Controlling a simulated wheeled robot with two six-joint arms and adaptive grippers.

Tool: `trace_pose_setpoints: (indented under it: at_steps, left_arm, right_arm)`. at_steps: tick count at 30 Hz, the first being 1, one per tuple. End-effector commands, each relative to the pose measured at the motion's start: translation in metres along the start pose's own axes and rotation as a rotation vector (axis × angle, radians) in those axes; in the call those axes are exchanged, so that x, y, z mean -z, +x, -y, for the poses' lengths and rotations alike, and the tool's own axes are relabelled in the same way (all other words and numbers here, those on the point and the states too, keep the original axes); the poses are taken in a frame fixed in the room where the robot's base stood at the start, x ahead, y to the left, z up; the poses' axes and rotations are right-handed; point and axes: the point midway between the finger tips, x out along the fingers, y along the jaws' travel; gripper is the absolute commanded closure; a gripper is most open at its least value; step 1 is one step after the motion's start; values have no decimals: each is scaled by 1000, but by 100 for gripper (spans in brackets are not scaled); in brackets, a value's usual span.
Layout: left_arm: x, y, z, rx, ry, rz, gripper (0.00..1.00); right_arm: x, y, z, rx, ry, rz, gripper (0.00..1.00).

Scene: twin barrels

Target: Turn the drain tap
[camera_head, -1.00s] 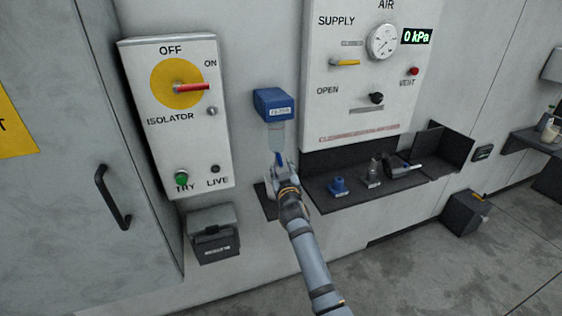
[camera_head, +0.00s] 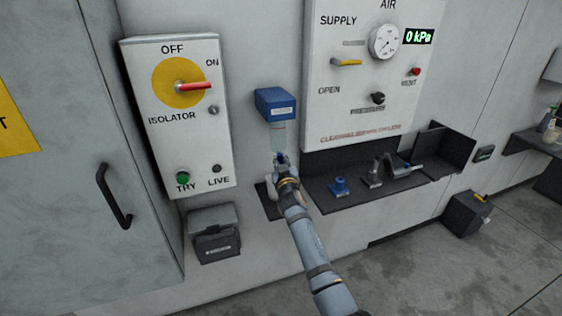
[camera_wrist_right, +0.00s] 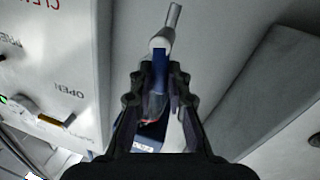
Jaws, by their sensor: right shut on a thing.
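A blue filter head (camera_head: 276,101) is fixed to the wall, with a clear bowl (camera_head: 278,134) hanging under it. The drain tap, with a blue lever, is below the bowl and mostly hidden in the head view. In the right wrist view the blue tap lever (camera_wrist_right: 160,68) stands between the fingers, with a grey spout (camera_wrist_right: 166,35) beyond it. My right gripper (camera_head: 279,160) is directly under the bowl, shut on the tap lever. Its two dark fingers (camera_wrist_right: 158,88) show on both sides of the lever. My left gripper is not in view.
The isolator box (camera_head: 186,135) is on the left, above a dark box (camera_head: 213,238). The air panel (camera_head: 350,75) is on the right, reading 0 kPa. A dark shelf (camera_head: 325,204) below it holds a blue fitting (camera_head: 339,187) and grey parts.

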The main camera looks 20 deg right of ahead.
Motion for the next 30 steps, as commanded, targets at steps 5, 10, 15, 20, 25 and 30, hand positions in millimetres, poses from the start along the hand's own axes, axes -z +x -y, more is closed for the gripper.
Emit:
trace_pose_setpoints:
  at_steps: [5, 10, 15, 20, 25, 30]
  left_arm:
    - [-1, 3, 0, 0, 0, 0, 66]
    - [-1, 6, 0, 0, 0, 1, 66]
    - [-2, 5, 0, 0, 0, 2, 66]
    - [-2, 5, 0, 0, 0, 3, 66]
    - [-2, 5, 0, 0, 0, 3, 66]
    - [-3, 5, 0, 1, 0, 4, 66]
  right_arm:
    - [-1, 1, -4, 5, 116, 23, 100]
    - [-2, 1, -8, 11, 238, 49, 100]
    - [-2, 1, -8, 11, 245, 51, 100]
    - [-2, 1, -8, 11, 245, 51, 74]
    - [-1, 1, -8, 11, 244, 50, 61]
    - [-1, 1, -8, 11, 243, 49, 61]
